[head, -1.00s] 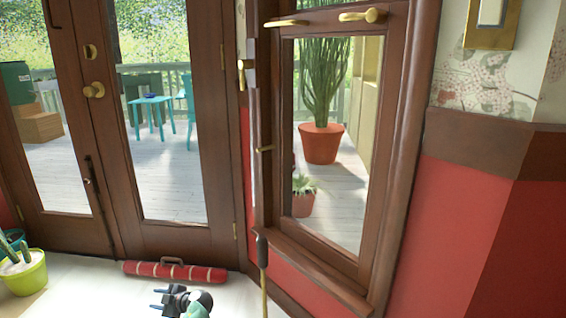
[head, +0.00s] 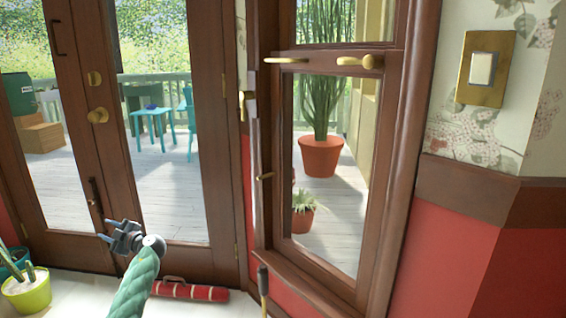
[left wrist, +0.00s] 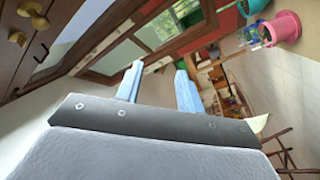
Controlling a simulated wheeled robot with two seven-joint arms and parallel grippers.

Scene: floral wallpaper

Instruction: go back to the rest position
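My left gripper (head: 107,232) is in front of the lower part of the glazed wooden double door (head: 227,180) in the head view, on the end of my green arm. Its fingers point left. In the left wrist view the two pale fingers of the left gripper (left wrist: 158,70) stand apart with nothing between them, so it is open and empty. My right gripper is in neither view.
A red rolled case (head: 200,292) lies on the floor by the door, partly behind my arm. A yellow-green plant pot (head: 28,294) stands at the lower left. A window (head: 345,180) with brass handles is right of the door. A switch (head: 483,69) is on the wall.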

